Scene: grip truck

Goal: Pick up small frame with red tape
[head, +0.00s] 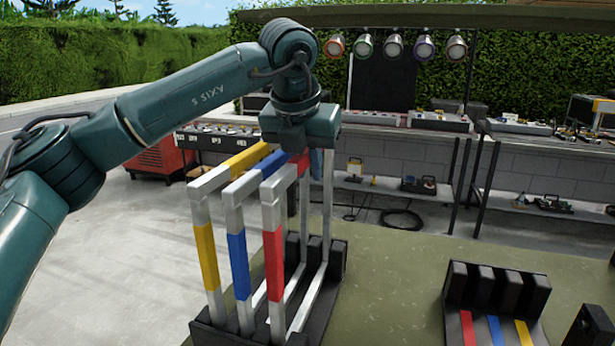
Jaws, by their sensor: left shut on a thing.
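Three pale frames stand upright side by side in a black slotted rack (333,262). The frame with red tape (273,262) is the rightmost, with red on its near post and on its top bar. The frame with blue tape (239,265) is in the middle, and the frame with yellow tape (207,258) is on the left. My left gripper (303,157) reaches down from above and is shut on the top bar of the red-taped frame. Its fingers are largely hidden by the gripper body. My right gripper is out of view.
A second black slotted rack (498,285) with red, blue and yellow strips stands at the lower right, its slots empty. Green surface (400,265) lies clear between the racks. Behind are a long grey counter with equipment, a row of coloured lamps (393,46) and dark posts.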

